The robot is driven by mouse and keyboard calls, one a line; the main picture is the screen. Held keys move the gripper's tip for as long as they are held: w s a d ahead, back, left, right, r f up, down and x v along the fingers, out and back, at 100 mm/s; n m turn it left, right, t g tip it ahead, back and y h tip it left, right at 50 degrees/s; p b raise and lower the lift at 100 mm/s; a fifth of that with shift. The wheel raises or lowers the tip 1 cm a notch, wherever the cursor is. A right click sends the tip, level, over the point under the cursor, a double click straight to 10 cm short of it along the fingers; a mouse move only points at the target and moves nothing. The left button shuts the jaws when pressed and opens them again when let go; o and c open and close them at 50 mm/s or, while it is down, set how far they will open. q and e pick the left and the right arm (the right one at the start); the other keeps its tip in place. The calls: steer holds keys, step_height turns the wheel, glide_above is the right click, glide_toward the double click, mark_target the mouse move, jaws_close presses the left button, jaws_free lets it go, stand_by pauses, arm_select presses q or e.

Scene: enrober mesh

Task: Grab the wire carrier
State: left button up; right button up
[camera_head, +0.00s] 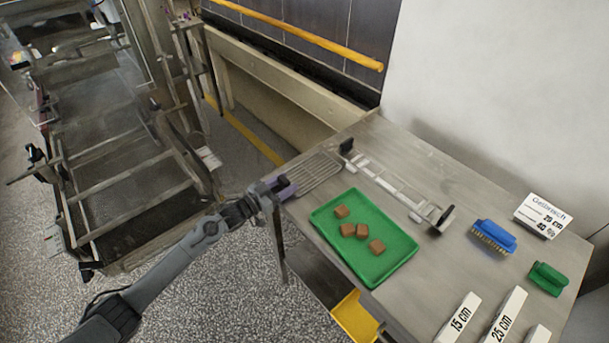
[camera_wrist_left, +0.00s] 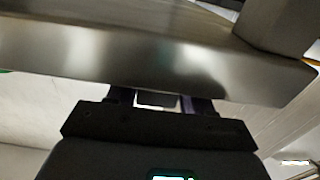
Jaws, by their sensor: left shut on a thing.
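The wire carrier (camera_head: 318,171), a flat grey grid of thin wires, lies at the left edge of the steel table, behind the green tray. My left gripper (camera_head: 283,187), with purple fingers, is at the carrier's near left end, at the table edge, and is shut on it. In the left wrist view the two fingers of my left gripper (camera_wrist_left: 158,98) close around a small dark piece just under the table edge; the wire grid itself is hidden there. My right gripper is in neither view.
A green tray (camera_head: 328,219) with several brown blocks sits close beside the carrier on the table (camera_head: 432,277). A long metal frame with black end grips (camera_head: 395,187) lies behind. A blue brush (camera_head: 494,234), a green brush (camera_head: 548,278) and white labelled blocks stand right.

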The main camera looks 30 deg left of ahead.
arm_select(q)
steer(key=shift+c, duration=1.4)
steer(key=shift+r, duration=0.1)
steer(key=shift+r, duration=0.1)
